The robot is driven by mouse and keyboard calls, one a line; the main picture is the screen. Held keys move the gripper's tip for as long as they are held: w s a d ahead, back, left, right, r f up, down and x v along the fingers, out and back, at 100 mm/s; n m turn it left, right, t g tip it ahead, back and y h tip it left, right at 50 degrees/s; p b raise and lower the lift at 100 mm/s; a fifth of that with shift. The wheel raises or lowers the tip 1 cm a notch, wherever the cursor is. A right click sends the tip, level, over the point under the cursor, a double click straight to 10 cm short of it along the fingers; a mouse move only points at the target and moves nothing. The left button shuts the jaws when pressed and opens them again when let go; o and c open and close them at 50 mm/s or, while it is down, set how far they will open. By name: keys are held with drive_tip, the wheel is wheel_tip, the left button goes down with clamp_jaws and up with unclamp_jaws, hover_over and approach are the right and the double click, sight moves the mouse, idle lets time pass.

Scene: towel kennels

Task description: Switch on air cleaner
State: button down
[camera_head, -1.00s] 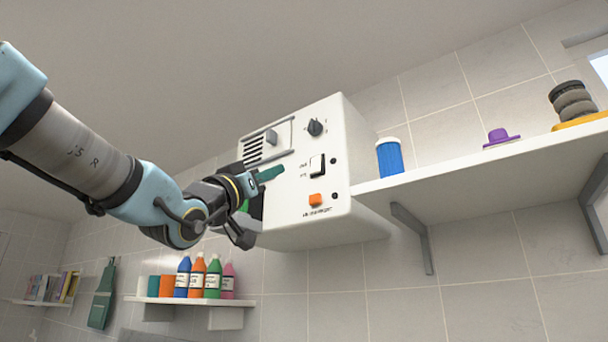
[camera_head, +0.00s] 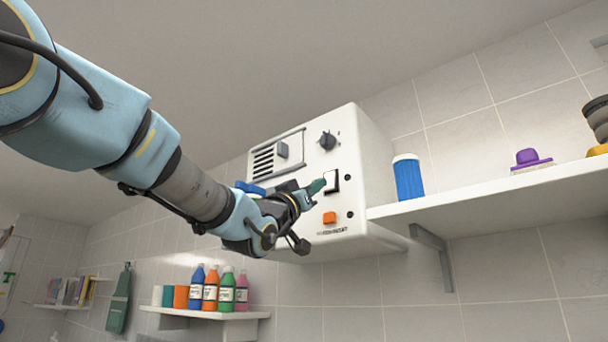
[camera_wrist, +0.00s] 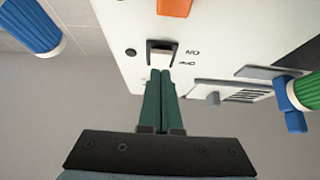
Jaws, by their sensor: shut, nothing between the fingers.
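The air cleaner (camera_head: 369,165) is a white box with a front panel at the shelf's left end. Its black-framed rocker switch (camera_head: 331,182) is on the right of the panel and shows in the wrist view (camera_wrist: 161,46) beside small lettering. A dark knob (camera_head: 327,140), an orange button (camera_head: 329,217) and a slotted vent with a grey slider (camera_head: 282,150) are on the same panel. My gripper (camera_head: 320,185) is shut and empty, with green fingers. Its tips (camera_wrist: 160,72) are at the switch's edge; I cannot tell whether they touch it.
A shelf (camera_head: 480,197) runs right from the cleaner, with a blue white-capped container (camera_head: 408,178) and a purple-handled brush (camera_head: 530,158). Several bottles stand on a lower shelf (camera_head: 205,312). A blue and green object (camera_wrist: 293,105) is close to the vent side.

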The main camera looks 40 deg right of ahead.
drive_tip(key=shift+w+d+f, duration=0.1)
drive_tip(key=shift+w+d, duration=0.1)
drive_tip(key=shift+d, duration=0.5)
